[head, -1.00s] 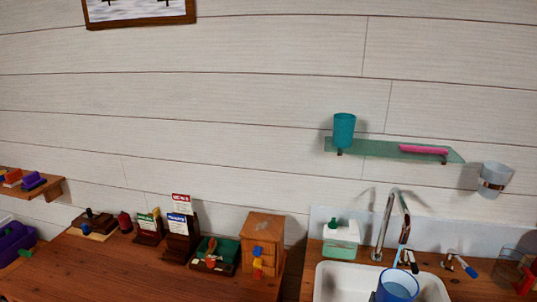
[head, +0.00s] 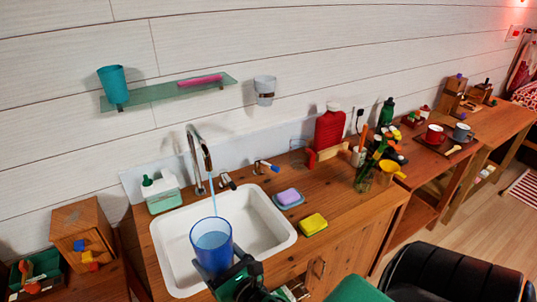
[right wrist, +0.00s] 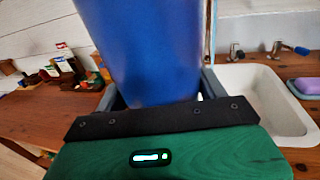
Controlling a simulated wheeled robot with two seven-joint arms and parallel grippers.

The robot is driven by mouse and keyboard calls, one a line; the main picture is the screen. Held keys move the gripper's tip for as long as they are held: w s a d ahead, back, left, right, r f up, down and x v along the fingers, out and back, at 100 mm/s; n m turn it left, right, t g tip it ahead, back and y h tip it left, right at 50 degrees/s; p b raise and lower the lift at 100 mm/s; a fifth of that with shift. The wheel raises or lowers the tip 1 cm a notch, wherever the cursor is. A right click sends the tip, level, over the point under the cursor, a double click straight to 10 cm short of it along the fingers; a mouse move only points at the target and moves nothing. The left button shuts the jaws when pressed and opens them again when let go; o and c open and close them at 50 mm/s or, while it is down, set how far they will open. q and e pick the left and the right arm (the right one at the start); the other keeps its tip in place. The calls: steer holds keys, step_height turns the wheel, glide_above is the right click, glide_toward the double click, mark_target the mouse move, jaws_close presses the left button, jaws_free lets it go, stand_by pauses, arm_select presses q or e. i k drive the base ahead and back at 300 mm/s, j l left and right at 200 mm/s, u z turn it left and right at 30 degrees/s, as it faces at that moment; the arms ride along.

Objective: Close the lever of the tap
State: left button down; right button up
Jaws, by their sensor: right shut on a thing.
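The tap (head: 197,160) has a tall metal spout at the back of the white sink. A thin blue stream of water falls from it into a translucent blue cup (head: 212,240). A lever with a blue tip (head: 266,166) stands to the right of the spout; it also shows in the right wrist view (right wrist: 288,48). A second short metal handle (head: 228,181) sits nearer the spout. My right gripper (head: 226,266) is shut on the cup and holds it upright over the sink, apart from both handles. My left gripper is not in view.
The sink (head: 263,232) is set in a wooden counter. A soap dispenser (head: 161,192) stands left of the spout. A purple soap (head: 289,197) and yellow sponge (head: 313,224) lie right of the sink. A red bottle (head: 329,130) stands behind. A glass shelf (head: 150,95) hangs above.

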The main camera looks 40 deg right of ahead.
mark_target(257, 162)
steer(key=k+l+z, duration=0.1)
steer(key=l+z, duration=0.35)
steer(key=l, duration=1.25)
steer(key=i+l+z, duration=0.15)
steer(key=l, duration=0.25)
steer(key=i+l+z, duration=0.15)
steer(key=l, duration=0.3)
steer(key=i+l+z, duration=0.15)
steer(key=l, duration=0.2)
